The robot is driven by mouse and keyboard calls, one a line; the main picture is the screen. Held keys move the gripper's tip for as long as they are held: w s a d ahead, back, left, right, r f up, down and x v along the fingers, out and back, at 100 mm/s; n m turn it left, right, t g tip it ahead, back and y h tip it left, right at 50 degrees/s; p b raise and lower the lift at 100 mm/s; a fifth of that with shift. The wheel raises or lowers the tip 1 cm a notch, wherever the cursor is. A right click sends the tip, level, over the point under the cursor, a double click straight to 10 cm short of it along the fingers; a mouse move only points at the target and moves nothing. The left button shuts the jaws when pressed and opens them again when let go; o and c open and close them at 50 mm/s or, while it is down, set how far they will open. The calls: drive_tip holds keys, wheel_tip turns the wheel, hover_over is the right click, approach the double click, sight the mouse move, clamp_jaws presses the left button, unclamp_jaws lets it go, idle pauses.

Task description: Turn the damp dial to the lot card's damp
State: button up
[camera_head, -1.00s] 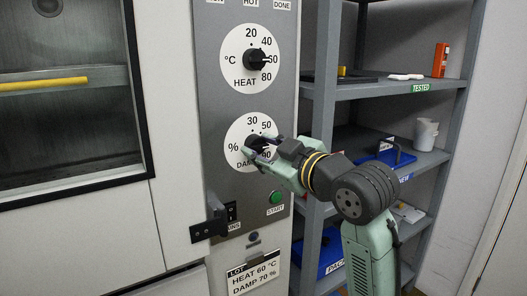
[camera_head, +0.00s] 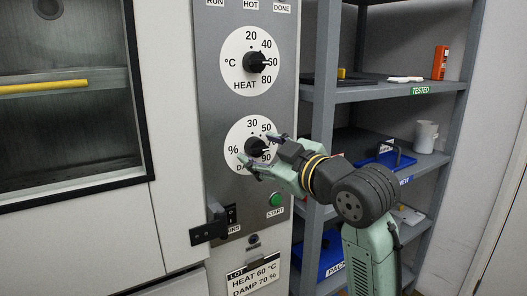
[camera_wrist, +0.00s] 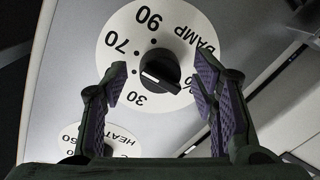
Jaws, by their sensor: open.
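The damp dial (camera_head: 257,147) is a black knob on a white round scale on the grey panel. The wrist view shows the dial (camera_wrist: 160,70) close up, with a white line on the knob; its exact reading is hard to tell. My gripper (camera_head: 258,150) is open at the damp dial, and in the wrist view my gripper (camera_wrist: 160,82) has a finger on either side of the knob, with gaps visible. The left finger hides part of the scale's edge. The lot card (camera_head: 255,277) below reads HEAT 60 °C, DAMP 70 %.
The heat dial (camera_head: 257,62) sits above and points near 60. A green START button (camera_head: 276,199) and a black latch (camera_head: 210,230) are below. A grey shelf rack (camera_head: 385,90) stands close on the right, behind my arm.

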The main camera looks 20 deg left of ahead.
drive_tip(key=v, duration=1.2)
drive_tip(key=shift+f, duration=0.1)
